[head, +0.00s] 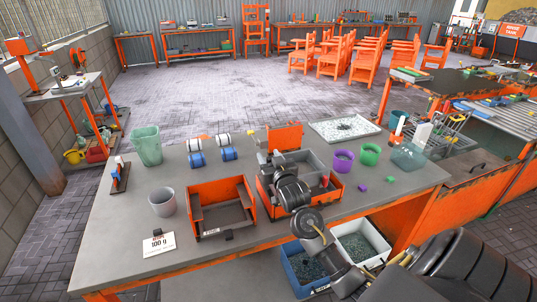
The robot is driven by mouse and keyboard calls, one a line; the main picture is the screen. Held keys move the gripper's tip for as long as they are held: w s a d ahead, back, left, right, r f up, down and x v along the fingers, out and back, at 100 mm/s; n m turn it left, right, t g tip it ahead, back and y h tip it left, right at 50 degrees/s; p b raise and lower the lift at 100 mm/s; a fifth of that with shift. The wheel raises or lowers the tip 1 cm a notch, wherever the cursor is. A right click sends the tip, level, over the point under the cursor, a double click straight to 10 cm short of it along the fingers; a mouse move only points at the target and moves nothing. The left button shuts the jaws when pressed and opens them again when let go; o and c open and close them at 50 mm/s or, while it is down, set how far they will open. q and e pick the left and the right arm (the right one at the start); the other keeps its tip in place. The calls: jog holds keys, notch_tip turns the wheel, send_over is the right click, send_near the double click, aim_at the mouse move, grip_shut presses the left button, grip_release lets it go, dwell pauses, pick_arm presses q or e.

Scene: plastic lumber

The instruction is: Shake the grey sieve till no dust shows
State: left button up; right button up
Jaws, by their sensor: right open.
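A grey, open-topped box (313,166), which looks like the sieve, sits at or over the right orange tray (323,200) on the workbench. Its mesh and any dust in it are too small to make out. My right arm reaches in from the lower right, and its dark wrist covers part of the box and tray. My right gripper (272,160) is open at the box's left side; I cannot tell whether it touches it. My left gripper is not in view.
A second orange tray (222,217), a grey cup (162,202), a green bin (147,146) and a "100 g" card (159,243) stand left. Blue and white rolls lie behind. Purple and green cups (370,154) and a white tray (345,136) stand right. Crates (362,243) sit below the bench.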

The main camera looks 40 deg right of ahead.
jog(key=shift+w+d, duration=0.1)
jog(key=shift+w, duration=0.3)
jog(key=shift+c, duration=0.2)
grip_shut()
